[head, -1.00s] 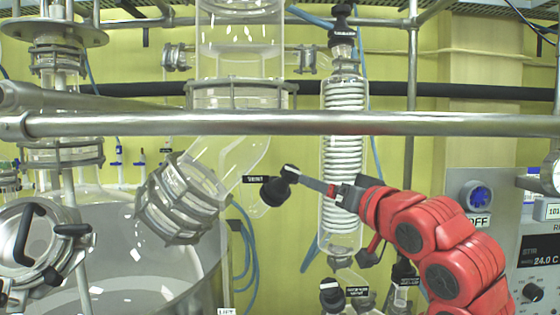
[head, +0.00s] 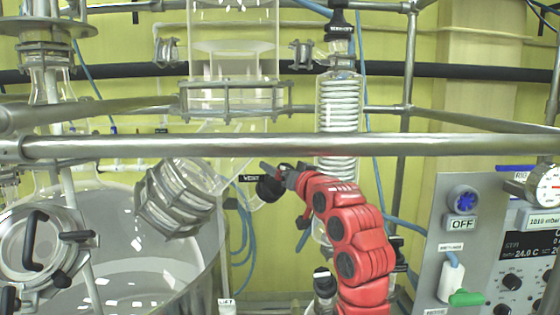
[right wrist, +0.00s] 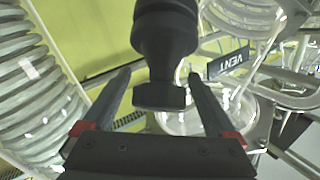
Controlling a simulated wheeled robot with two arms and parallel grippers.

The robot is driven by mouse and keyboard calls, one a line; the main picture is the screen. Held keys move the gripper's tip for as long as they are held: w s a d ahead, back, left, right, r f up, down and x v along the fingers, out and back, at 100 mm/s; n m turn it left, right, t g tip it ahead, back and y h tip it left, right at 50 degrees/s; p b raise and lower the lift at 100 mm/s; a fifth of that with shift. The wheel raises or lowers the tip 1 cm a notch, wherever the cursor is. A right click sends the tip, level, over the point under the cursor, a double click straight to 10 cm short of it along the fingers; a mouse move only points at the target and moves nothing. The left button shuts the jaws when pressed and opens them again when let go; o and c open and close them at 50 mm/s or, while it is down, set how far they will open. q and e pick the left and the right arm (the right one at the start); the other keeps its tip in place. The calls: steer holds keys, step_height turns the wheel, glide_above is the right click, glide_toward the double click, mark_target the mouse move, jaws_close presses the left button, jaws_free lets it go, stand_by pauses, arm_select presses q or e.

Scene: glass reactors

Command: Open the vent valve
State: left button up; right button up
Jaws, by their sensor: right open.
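The vent valve is a black knob (head: 268,189) beside a black label reading VENT (head: 250,178), on the glasswork below the steel rail. In the right wrist view the knob (right wrist: 165,35) comes down from the top, and its flat tab lies between my two fingers. The VENT label (right wrist: 229,62) shows to its right there. My right gripper (right wrist: 159,76) is open, with one finger on each side of the knob and gaps showing. In the head view my right gripper (head: 273,171) is at the knob and partly covers it. My left gripper is not in view.
A clamped glass joint (head: 175,198) and a large vessel are at left. A control panel with an OFF label (head: 461,223) is at right.

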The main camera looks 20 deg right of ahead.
steer(key=shift+w, duration=0.35)
